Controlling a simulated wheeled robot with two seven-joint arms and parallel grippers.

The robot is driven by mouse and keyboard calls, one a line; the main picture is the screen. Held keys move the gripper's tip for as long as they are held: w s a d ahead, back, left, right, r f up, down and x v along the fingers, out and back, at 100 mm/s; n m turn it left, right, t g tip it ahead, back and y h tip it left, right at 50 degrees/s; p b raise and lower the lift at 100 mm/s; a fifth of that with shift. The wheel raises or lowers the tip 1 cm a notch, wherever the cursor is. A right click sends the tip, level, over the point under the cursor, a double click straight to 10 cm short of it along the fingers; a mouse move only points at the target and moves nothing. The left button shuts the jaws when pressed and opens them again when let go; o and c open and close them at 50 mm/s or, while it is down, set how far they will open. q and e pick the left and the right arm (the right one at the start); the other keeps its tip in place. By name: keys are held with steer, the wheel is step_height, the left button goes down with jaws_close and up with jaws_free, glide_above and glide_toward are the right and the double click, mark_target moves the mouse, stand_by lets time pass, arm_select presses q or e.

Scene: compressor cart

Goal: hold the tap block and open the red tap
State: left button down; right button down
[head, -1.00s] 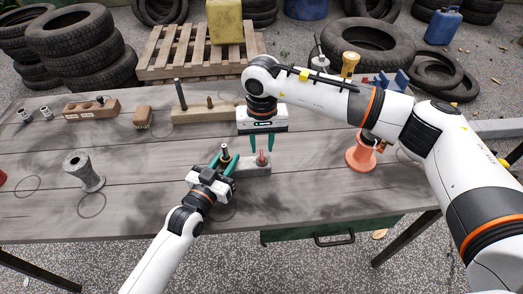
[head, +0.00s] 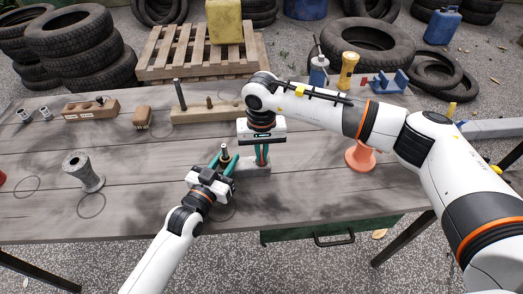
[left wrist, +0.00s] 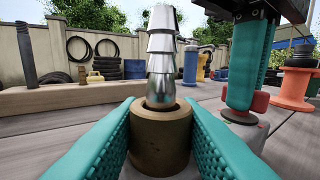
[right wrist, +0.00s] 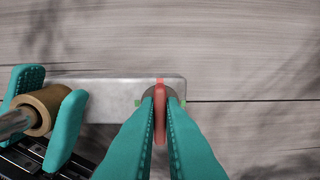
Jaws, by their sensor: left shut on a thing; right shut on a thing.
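The tap block is a grey bar (right wrist: 110,95) lying on the table. A brass collar (left wrist: 160,140) with a barbed metal nozzle (left wrist: 163,60) stands upright at one end, and the red tap (right wrist: 160,84) is at the other. My left gripper (head: 224,160) is shut around the brass collar, one teal finger on each side. My right gripper (head: 262,160) points down over the other end and is shut on the red tap, with the thin red handle between its fingers in the right wrist view. The fingers hide part of the tap.
A grey spool (head: 83,170) stands at the left and an orange spool (head: 360,156) at the right. A wooden block with pegs (head: 200,113), a brush (head: 142,117) and a yellow flashlight (head: 348,70) are further back. The table's front middle is clear.

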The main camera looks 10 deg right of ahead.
steer(key=m, duration=0.4)
steer(key=shift+m, duration=0.3)
steer(key=m, duration=0.9)
steer(key=shift+m, duration=2.2)
steer(key=c, duration=1.5)
jaws_free()
steer(key=shift+c, duration=0.2)
